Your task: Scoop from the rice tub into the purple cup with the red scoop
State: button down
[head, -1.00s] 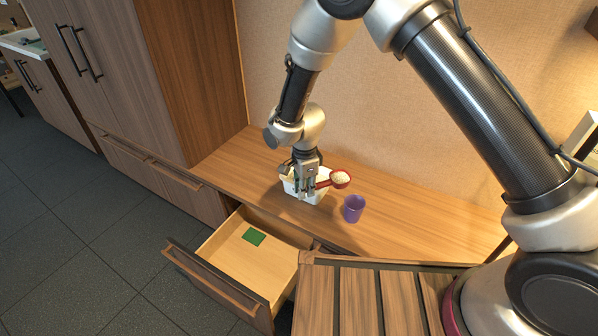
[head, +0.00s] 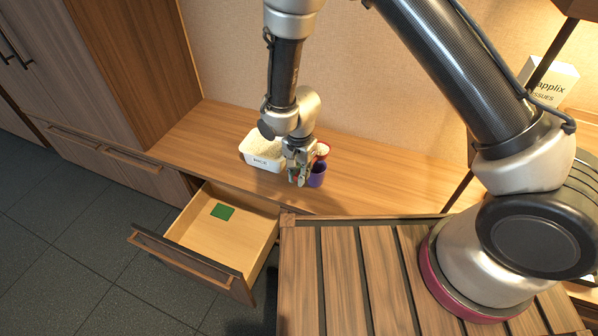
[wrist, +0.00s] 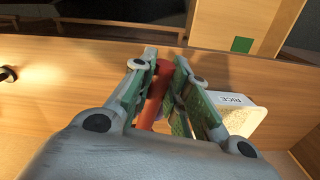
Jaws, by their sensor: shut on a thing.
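The rice tub (head: 262,163) is a white box with a dark label, standing on the wooden counter and filled with pale grains. It also shows in the wrist view (wrist: 236,100), right of my fingers. The purple cup (head: 317,176) stands upright on the counter, right of the tub and partly behind my gripper. My gripper (head: 298,176) is shut on the red scoop, whose handle (wrist: 154,93) lies between the fingers in the wrist view. I cannot tell what the bowl holds now.
An open drawer (head: 183,258) with a green square (head: 222,212) in it juts out below the counter. A slatted wooden surface (head: 345,265) is in front. A tissue box (head: 550,82) stands at the right. The counter right of the cup is clear.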

jog(key=shift+w+a+n, duration=0.25)
jog(key=shift+n, duration=0.35)
jog(key=shift+w+d, duration=0.1)
